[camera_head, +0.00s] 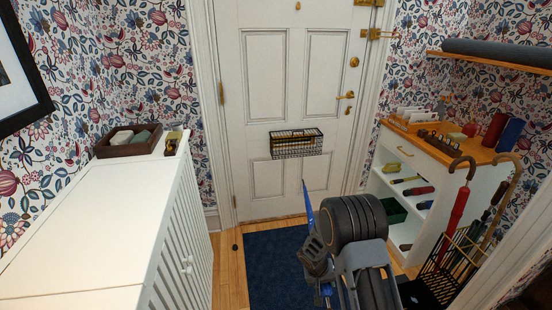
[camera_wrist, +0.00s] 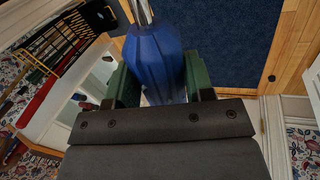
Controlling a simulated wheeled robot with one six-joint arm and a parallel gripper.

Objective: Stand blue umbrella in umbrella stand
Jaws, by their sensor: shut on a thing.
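The blue umbrella (camera_wrist: 155,58) is between the green finger pads of my gripper (camera_wrist: 160,82) in the wrist view, and the gripper is shut on it. In the head view the blue umbrella (camera_head: 309,208) shows as a narrow blue piece with a dark tip pointing up, left of my wrist; my arm hides the rest. The black wire umbrella stand (camera_head: 447,268) is on the floor at the lower right, apart from and right of my gripper. It holds a red umbrella (camera_head: 457,215) and a cane (camera_head: 507,185). The stand (camera_wrist: 62,45) also shows at upper left in the wrist view.
A white shelf unit (camera_head: 400,178) with a wooden top stands behind the umbrella stand. A white cabinet (camera_head: 90,220) is at left, with a brown tray (camera_head: 128,141) on it. A blue mat (camera_head: 270,262) lies before the white door (camera_head: 285,60). A white frame edge borders the stand at right.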

